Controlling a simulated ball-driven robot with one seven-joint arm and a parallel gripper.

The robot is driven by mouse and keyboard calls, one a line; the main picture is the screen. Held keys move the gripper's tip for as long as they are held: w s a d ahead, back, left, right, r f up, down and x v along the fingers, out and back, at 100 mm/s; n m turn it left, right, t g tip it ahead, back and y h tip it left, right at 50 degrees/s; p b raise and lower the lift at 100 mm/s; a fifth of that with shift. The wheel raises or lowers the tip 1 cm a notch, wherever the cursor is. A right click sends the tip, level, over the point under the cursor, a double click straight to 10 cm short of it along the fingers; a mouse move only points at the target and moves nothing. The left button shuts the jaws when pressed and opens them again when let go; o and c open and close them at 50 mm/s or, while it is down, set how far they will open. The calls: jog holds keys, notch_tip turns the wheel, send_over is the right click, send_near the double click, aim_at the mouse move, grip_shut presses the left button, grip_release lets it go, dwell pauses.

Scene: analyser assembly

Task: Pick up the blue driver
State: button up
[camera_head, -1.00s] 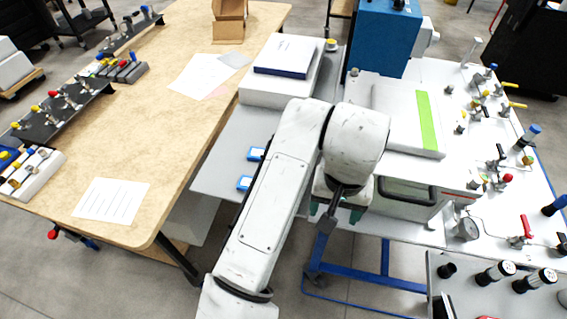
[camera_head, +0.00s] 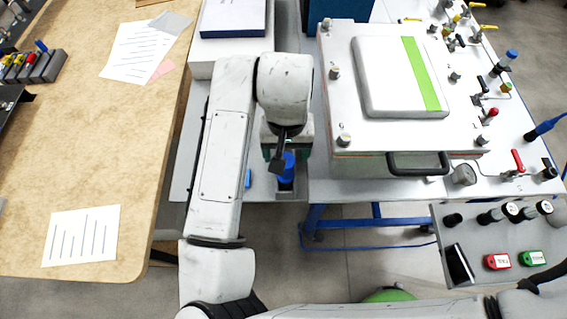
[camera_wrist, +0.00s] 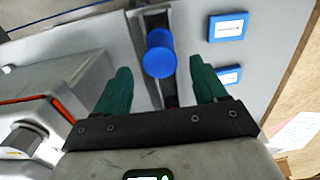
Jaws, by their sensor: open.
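The blue driver shows in the wrist view as a round blue end (camera_wrist: 160,52), over a dark slot in the grey surface. In the head view its blue body (camera_head: 287,167) is partly hidden under my arm's end. My gripper (camera_wrist: 160,75) has its two green fingers spread apart, one to each side of the driver in the picture, with nothing held. In the head view my gripper (camera_head: 287,154) is over the grey shelf (camera_head: 262,185); whether the fingers touch the driver cannot be told.
Two blue-framed devices (camera_wrist: 228,26) lie beside the slot in the wrist view. A white analyser (camera_head: 335,110) with a black handle (camera_head: 418,163) stands close right of my gripper. The wooden table (camera_head: 95,160) is left. A grey panel (camera_head: 500,240) stands at lower right.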

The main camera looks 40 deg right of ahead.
aim_at(286, 172)
jog(key=shift+s+a+f+p, duration=0.1)
jog(key=shift+f+p, duration=0.25)
jog(key=shift+f, duration=1.3)
jog(key=shift+s+a+f+p, duration=0.1)
jog(key=shift+f+p, duration=0.2)
jog(key=shift+f, duration=1.35)
jog(key=shift+c, duration=0.5)
grip_shut()
